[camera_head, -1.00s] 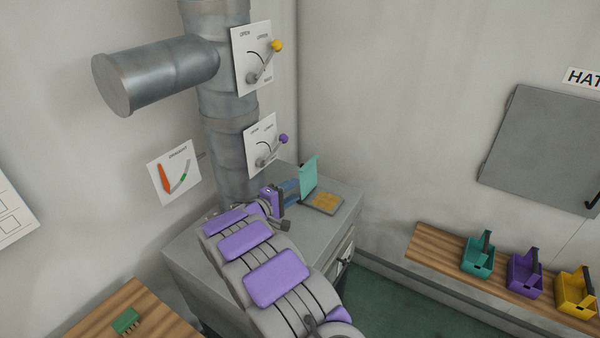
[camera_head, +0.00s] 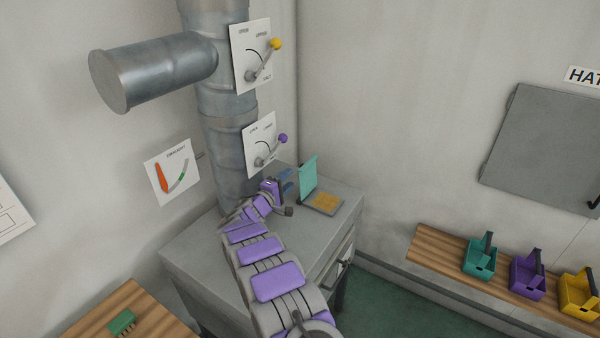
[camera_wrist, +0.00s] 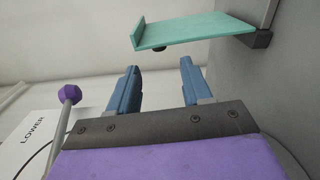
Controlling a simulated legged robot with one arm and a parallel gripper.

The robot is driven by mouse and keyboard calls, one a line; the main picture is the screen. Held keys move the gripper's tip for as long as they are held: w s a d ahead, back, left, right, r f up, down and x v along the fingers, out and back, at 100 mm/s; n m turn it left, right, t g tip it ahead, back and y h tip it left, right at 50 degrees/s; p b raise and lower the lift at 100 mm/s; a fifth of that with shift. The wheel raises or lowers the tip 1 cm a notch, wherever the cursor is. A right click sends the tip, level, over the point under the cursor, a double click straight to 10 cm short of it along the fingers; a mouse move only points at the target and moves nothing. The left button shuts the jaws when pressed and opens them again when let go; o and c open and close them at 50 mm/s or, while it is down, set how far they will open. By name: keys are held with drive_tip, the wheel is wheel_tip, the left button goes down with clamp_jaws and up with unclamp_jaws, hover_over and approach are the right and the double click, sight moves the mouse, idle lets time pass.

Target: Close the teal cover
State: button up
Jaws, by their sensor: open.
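The teal cover (camera_head: 309,178) stands raised, roughly upright, at the left edge of a low grey unit with a yellowish panel (camera_head: 325,201) on the grey cabinet. In the wrist view the teal cover (camera_wrist: 195,32) is ahead of and above the fingers, joined to a dark hinge block at right. My gripper (camera_head: 287,182) is left of the cover in the head view, apart from it. In the wrist view my gripper (camera_wrist: 156,82) has its two blue fingers spread with nothing between them.
The grey cabinet (camera_head: 200,258) stands against the pipe. A purple-knobbed lever (camera_head: 283,138) is on the wall panel above; its knob (camera_wrist: 69,94) is left of the fingers. A wooden bench (camera_head: 428,243) with teal, purple and yellow bins is at right.

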sight(307, 177)
drive_tip(key=b+x, duration=0.1)
drive_tip(key=x, duration=0.6)
drive_tip(key=shift+w, duration=0.25)
drive_tip(key=shift+d, duration=0.1)
drive_tip(key=shift+c, duration=0.5)
clamp_jaws()
